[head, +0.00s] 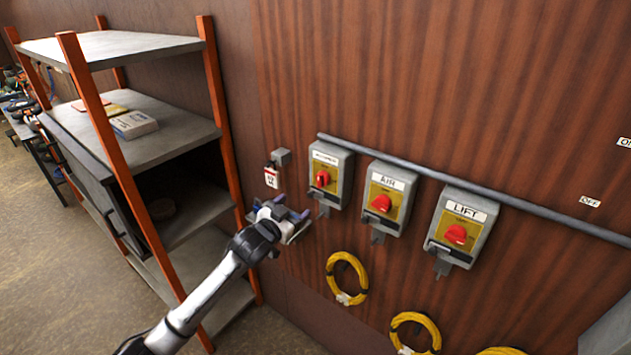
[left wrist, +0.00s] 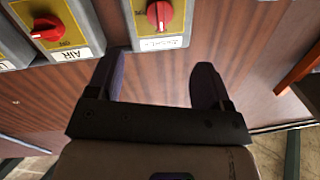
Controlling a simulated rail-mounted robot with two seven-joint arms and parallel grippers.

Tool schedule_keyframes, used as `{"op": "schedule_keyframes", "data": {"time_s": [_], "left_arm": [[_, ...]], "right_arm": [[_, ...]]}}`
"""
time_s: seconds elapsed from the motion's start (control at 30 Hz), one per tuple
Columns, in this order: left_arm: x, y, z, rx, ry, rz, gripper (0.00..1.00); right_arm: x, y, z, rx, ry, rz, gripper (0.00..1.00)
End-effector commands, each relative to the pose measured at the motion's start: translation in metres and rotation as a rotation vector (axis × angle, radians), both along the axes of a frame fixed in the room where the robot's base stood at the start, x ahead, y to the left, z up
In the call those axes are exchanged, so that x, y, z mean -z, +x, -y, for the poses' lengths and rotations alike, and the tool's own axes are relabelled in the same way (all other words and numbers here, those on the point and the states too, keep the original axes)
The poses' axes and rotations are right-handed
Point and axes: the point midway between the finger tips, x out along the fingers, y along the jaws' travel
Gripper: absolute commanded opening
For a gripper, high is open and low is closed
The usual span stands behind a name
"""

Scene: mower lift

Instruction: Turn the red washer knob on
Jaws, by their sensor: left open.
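The red washer knob (head: 322,178) is on the leftmost of three grey switch boxes on the wooden wall; its label is too small to read surely. Its grip looks about upright. It also shows at the top of the left wrist view (left wrist: 159,15), which looks upside down. My left gripper (head: 293,213) is open and empty, below and left of that box in the head view, apart from the knob. In the left wrist view the two dark fingers (left wrist: 161,82) are spread, with bare wall between them. My right gripper is not in view.
The AIR box with its red knob (head: 381,203) and the LIFT box with its red knob (head: 455,234) stand to the right. A pipe (head: 520,205) runs above them. Yellow coiled hoses (head: 347,278) hang below. An orange-posted shelf (head: 140,130) stands at left, close to my arm.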

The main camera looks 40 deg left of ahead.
Motion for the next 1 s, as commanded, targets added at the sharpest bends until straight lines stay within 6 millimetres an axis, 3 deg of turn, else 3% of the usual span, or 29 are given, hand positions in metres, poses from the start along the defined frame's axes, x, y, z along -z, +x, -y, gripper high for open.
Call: {"op": "schedule_keyframes", "data": {"time_s": [0.27,0.7,1.0], "left_arm": [[-0.006,0.02,-0.001,0.01,-0.025,0.028,0.73],[-0.006,0.089,-0.009,0.008,-0.023,0.025,0.73],[-0.004,0.121,-0.013,0.009,-0.023,0.024,0.73]], "right_arm": [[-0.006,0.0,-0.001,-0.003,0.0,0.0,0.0],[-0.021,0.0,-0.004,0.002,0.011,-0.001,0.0],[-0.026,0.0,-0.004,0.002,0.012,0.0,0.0]]}}
